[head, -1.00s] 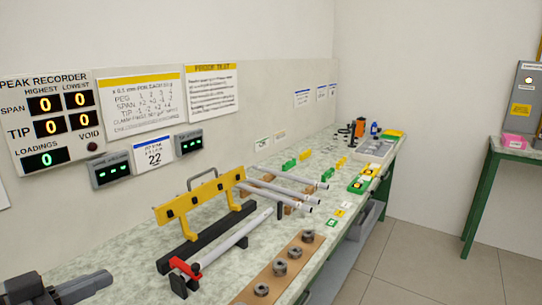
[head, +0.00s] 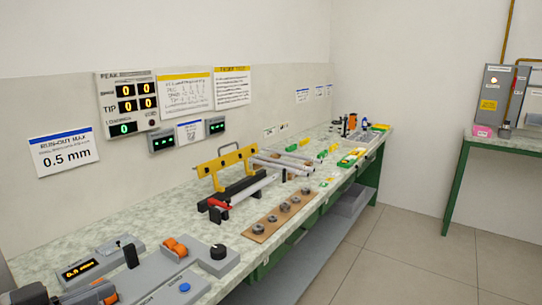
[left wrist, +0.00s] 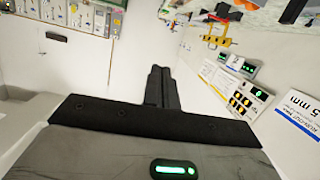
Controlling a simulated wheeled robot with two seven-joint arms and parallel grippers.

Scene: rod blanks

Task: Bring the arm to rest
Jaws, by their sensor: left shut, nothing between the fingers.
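My left gripper (left wrist: 161,84) shows in the left wrist view, its two dark fingers pressed together with nothing between them. It is up in the air, apart from the bench and the wall. In the head view I cannot make it out clearly; only a dark shape shows at the lower left edge. My right gripper is in neither view. A white rod (head: 240,194) lies along the black base of the yellow frame (head: 224,167), with a red clamp at its near end.
The bench (head: 60,222) runs along the wall. A wooden strip (head: 259,228) holds several metal collars. Grey consoles with orange parts (head: 175,247) stand at the near end. The peak recorder (head: 128,103) hangs on the wall. Floor (head: 400,260) right of the bench is clear.

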